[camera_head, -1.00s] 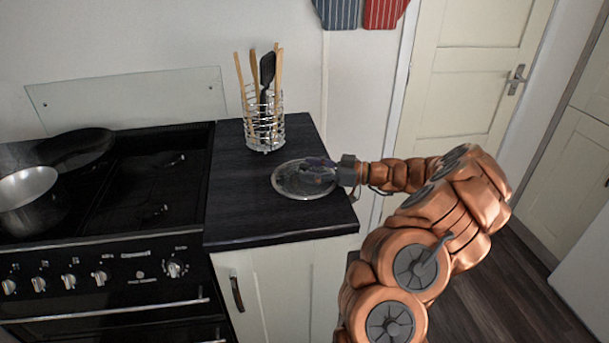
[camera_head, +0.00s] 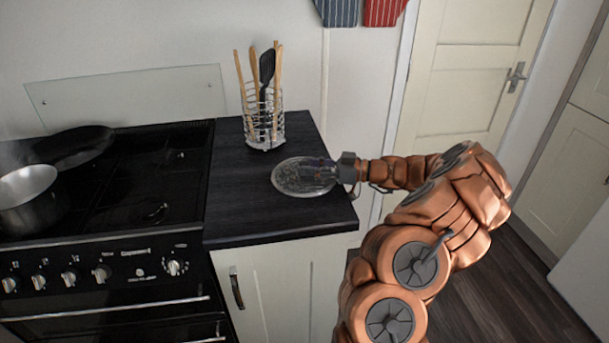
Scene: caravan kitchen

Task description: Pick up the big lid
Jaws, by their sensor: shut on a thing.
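The big lid (camera_head: 292,183) is a round, clear glass lid with a pale rim. It is at the right part of the dark countertop, in front of the utensil holder. My gripper (camera_head: 325,170) reaches in from the right, over the lid's right half, and is shut on it. The fingertips are dark and blend with the glass, so the exact contact is hard to see. The lid looks about level; I cannot tell whether it touches the counter.
A wire utensil holder (camera_head: 264,128) with several utensils stands behind the lid. The black stove (camera_head: 150,190) is on the left, with a steel pot (camera_head: 28,196) and a dark pan (camera_head: 75,147). The countertop (camera_head: 240,215) is clear left of the lid.

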